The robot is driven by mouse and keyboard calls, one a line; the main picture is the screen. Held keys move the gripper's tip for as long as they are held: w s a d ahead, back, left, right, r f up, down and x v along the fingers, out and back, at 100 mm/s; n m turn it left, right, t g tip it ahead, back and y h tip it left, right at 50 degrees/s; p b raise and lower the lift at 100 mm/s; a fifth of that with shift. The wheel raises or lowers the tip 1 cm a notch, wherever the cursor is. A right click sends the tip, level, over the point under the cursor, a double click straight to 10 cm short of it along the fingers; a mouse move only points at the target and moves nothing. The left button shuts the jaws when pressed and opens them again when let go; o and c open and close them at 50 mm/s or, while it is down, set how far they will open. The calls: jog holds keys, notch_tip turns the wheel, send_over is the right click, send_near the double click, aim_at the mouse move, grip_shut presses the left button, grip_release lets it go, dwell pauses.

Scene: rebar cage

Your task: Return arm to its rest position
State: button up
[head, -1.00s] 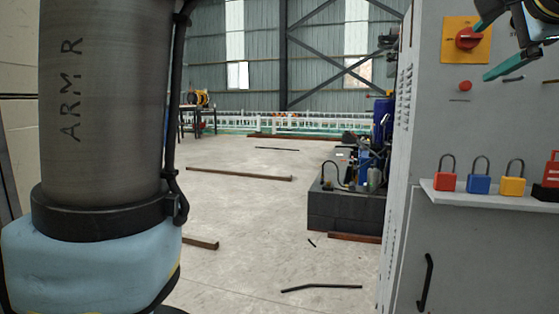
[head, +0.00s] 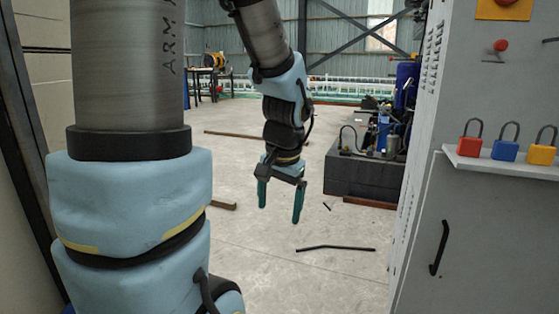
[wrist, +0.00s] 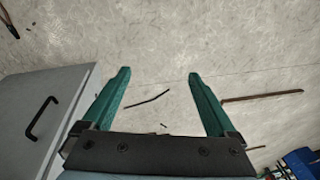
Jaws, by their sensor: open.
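My gripper (head: 280,203) hangs at the end of my arm in the middle of the head view, pointing down over open floor. Its two green fingers are apart with nothing between them. In the wrist view my gripper (wrist: 157,80) also shows open and empty above the concrete floor (wrist: 160,40). The grey cabinet (head: 480,230) stands to the right of it, clear of the fingers.
A shelf on the cabinet holds a red padlock (head: 470,145), a blue padlock (head: 504,149) and a yellow padlock (head: 541,153). A bent black bar (head: 335,248) lies on the floor. A dark block with machinery (head: 362,175) stands behind.

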jog(key=s+a+f+n+h, duration=0.1)
jog(key=s+a+f+n, duration=0.35)
jog(key=a, duration=0.25)
notch_tip(320, 180, up, 35)
jog(key=w+p, duration=0.1)
jog(key=p, duration=3.3)
jog(key=shift+d+g, duration=0.2)
jog(key=shift+g, duration=0.1)
jog(key=shift+w+f, duration=0.1)
jog(key=shift+c, duration=0.2)
